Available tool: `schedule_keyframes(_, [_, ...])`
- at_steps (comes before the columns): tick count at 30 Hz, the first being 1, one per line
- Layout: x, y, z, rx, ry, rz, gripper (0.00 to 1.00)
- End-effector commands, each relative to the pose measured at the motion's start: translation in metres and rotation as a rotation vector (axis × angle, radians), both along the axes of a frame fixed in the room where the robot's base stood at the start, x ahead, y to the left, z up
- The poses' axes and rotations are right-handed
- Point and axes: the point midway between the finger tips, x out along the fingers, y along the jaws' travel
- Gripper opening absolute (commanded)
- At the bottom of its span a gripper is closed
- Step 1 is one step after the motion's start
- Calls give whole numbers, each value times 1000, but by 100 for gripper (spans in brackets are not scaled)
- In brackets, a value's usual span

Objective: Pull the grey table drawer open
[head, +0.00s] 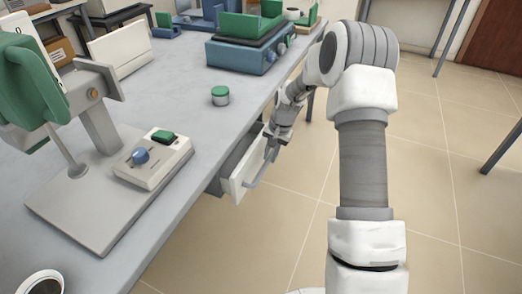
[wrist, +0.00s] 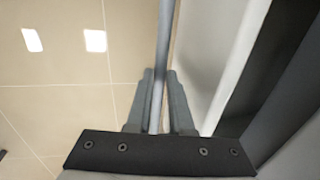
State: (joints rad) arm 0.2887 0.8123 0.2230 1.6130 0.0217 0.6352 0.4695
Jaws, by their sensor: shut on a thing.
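The grey table drawer (head: 237,178) sits under the table's right edge in the head view. It stands partly out, with a dark gap showing behind its pale front. Its bar handle (head: 261,173) runs along the front; in the wrist view the handle (wrist: 163,60) is a grey bar going up the middle. My gripper (head: 271,153) is at the far part of the handle. In the wrist view my gripper (wrist: 159,80) has one finger on each side of the bar, shut on it. The drawer front (wrist: 235,65) is close beside the fingers on the right.
The grey table (head: 200,75) bears a stand with a control box (head: 152,158), a small green-lidded jar (head: 220,96) and a blue device (head: 240,55). The tiled floor (head: 285,225) in front of the drawer is clear.

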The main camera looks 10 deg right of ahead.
Motion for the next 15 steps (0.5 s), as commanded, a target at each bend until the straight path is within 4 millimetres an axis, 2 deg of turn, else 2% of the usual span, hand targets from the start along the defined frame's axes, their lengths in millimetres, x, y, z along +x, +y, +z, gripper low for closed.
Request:
schedule_keyframes(1, [-10, -14, 2, -1, 5, -6, 0])
schedule_keyframes(9, [-60, -82, 2, 0, 5, -9, 0])
schedule_keyframes(15, [-92, -126, 1, 0, 5, -7, 0])
